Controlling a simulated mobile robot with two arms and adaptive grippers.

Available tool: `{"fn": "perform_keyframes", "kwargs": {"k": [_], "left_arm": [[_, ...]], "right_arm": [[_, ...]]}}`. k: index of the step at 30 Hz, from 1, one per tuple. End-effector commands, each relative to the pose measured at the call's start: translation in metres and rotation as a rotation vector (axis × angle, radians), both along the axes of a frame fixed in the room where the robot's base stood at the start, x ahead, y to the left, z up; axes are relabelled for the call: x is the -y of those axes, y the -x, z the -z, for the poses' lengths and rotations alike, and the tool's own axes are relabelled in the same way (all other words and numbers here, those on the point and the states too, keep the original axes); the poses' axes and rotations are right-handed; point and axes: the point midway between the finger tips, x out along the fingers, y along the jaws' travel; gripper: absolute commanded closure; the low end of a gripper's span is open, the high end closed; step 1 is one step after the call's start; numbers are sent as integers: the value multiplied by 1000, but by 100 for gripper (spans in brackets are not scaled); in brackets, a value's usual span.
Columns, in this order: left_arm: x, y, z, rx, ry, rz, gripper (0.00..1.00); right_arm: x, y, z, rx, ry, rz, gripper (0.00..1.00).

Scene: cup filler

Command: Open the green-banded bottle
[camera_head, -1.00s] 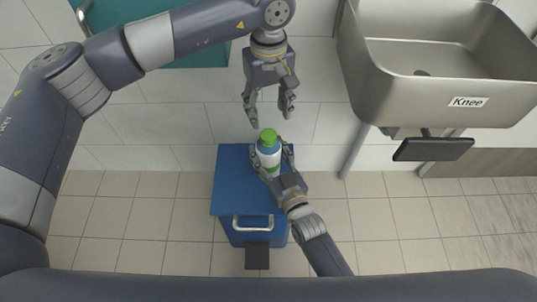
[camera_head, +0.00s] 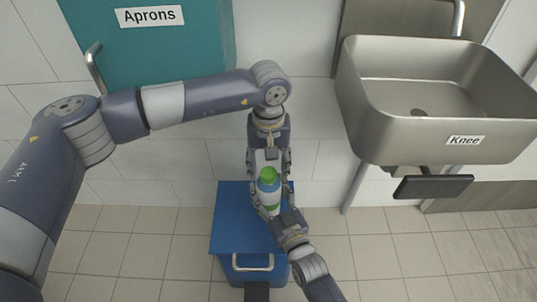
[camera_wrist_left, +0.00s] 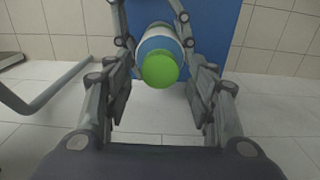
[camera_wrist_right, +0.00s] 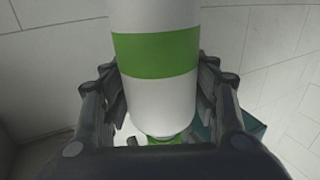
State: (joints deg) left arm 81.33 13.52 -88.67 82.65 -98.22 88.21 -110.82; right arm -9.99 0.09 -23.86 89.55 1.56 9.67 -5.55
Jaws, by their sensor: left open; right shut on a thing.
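The green-banded bottle (camera_head: 268,188) has a white and blue body and a green cap (camera_head: 268,173). It is held above the blue bin. In the right wrist view the white body with its green band (camera_wrist_right: 155,55) stands between the fingers of my right gripper (camera_wrist_right: 160,105), which is shut on it. My left gripper (camera_head: 269,160) is open and points down just above and around the cap. In the left wrist view the cap (camera_wrist_left: 159,70) lies between the spread fingers, with gaps on both sides.
A blue bin (camera_head: 232,238) with a handle stands below the bottle. A steel sink (camera_head: 430,135) labelled "Knee" with a black knee pad (camera_head: 432,187) is at the right. A teal cabinet (camera_head: 150,55) labelled "Aprons" is at the back left.

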Motion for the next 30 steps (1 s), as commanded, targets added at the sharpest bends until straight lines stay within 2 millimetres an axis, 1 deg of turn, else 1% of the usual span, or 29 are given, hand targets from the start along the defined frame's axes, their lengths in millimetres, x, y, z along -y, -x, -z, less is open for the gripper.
{"fn": "perform_keyframes", "kwargs": {"k": [1, 4, 12, 13, 14, 15, 17, 18, 19, 26, 29, 30], "left_arm": [[0, 0, 5, -1, 0, 0, 48], [0, 0, 10, 0, -1, 0, 48], [0, 0, 12, 0, -1, 0, 48], [0, 0, 12, 0, -1, 0, 51], [0, 0, 12, 1, -1, 0, 57], [0, 0, 12, 1, -1, 0, 67], [0, 0, 12, 1, -1, 0, 80], [0, 0, 12, 1, -1, 0, 89], [0, 0, 12, 1, -1, 0, 96], [0, 0, 12, 1, -1, -13, 97], [0, 0, 12, 1, -1, -87, 97], [0, 0, 12, 1, -1, -137, 97]], "right_arm": [[0, 0, 0, 0, 0, 0, 100], [0, 0, 0, 0, 0, 0, 100], [0, 0, 0, 0, 0, 0, 100], [0, 0, 0, 0, 0, 0, 100], [0, 0, 0, 0, 0, 0, 100], [0, 0, 0, 0, 0, 0, 100], [0, 0, 0, 0, 0, 0, 100], [0, 0, 0, 0, 0, 0, 100], [0, 0, 0, 0, 0, 0, 100], [0, 0, 0, 0, 0, 1, 100], [0, 0, 0, 0, 0, 1, 100], [0, 0, 0, 0, 0, 1, 100]]}}
